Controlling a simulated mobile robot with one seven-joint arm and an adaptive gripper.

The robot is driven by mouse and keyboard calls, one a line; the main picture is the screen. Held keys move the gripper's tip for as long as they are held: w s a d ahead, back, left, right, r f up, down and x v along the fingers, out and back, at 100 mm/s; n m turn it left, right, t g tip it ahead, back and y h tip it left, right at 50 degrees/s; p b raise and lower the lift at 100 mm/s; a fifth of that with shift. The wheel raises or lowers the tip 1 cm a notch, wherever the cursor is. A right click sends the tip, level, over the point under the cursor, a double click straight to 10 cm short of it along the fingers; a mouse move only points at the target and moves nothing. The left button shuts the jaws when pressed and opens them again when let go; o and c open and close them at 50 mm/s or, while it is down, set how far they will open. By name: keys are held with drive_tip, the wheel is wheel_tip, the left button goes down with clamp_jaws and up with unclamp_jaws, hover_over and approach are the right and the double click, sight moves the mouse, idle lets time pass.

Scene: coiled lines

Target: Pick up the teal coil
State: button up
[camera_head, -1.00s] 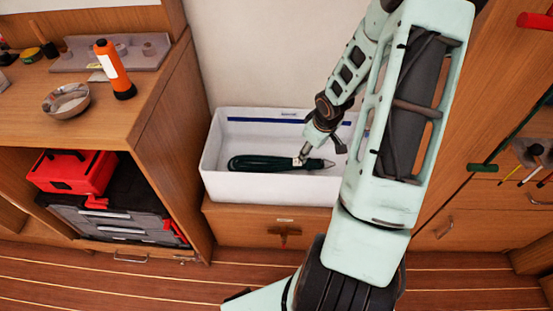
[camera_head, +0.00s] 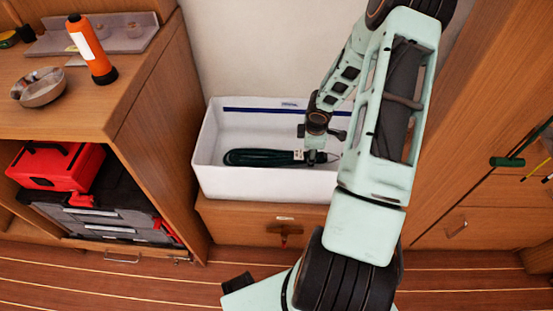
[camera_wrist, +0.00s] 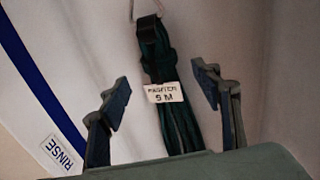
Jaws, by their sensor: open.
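The teal coil (camera_head: 258,157) is a dark green bundle of line lying in a white bin (camera_head: 270,184). It has a white tag near its right end. My gripper (camera_head: 318,143) is over the right end of the coil, inside the bin's outline. In the wrist view my gripper (camera_wrist: 163,92) is open, a finger on each side of the coil, with gaps visible. The coil's lower part is hidden behind the gripper body.
The bin has a blue stripe and a label reading RINSE (camera_wrist: 62,152) inside. A wooden cabinet at left holds a red toolbox (camera_head: 55,165), with an orange flashlight (camera_head: 92,50) and a bowl (camera_head: 38,88) on top. A wooden cabinet (camera_head: 460,190) stands at right.

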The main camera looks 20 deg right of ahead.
drive_tip(key=b+x, duration=0.1)
drive_tip(key=x, duration=0.3)
drive_tip(key=shift+d+f, duration=0.15)
drive_tip(key=shift+f, duration=0.15)
drive_tip(key=shift+c, duration=0.2)
clamp_jaws()
drive_tip(key=shift+r, duration=0.1)
wheel_tip(320, 180, up, 10)
drive_tip(key=p, duration=0.5)
